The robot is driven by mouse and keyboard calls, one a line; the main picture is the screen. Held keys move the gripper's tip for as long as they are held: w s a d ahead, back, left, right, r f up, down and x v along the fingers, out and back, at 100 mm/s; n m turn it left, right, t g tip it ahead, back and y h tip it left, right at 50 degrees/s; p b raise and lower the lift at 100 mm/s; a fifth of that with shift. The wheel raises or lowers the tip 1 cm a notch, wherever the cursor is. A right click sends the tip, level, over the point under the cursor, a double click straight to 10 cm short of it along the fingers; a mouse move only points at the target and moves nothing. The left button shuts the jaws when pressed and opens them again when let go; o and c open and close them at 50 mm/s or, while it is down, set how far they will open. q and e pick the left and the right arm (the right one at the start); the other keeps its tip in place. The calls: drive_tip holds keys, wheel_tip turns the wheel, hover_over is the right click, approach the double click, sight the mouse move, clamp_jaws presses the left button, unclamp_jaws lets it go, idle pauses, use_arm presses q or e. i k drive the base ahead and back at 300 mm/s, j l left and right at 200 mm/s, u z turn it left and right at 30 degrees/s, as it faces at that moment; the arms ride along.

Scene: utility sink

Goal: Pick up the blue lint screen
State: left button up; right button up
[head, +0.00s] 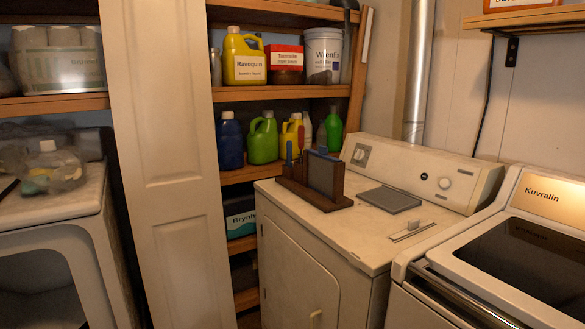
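A brown stand (335,205) sits on top of the white dryer in the middle of the view. A dark, blue-grey framed panel (324,174), which looks like the blue lint screen, stands upright in it. A small blue tab (322,150) shows at its top. A narrow blue piece (289,152) sticks up at the stand's left end; I cannot tell whether it belongs to another screen. The panel's lower edge is hidden by the stand. Neither of my grippers is in the head view.
A flat grey plate (390,199) lies on the dryer top (350,234), right of the stand. A slot with a small grey handle (412,227) is near the front right. The control console (423,172) rises behind. Shelves of bottles (263,139) stand at the back left.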

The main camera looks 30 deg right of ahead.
sight(321, 166)
drive_tip(key=i+j, duration=0.1)
drive_tip(key=i, duration=0.5)
drive_tip(key=i+z, duration=0.1)
drive_tip(key=i, duration=0.45)
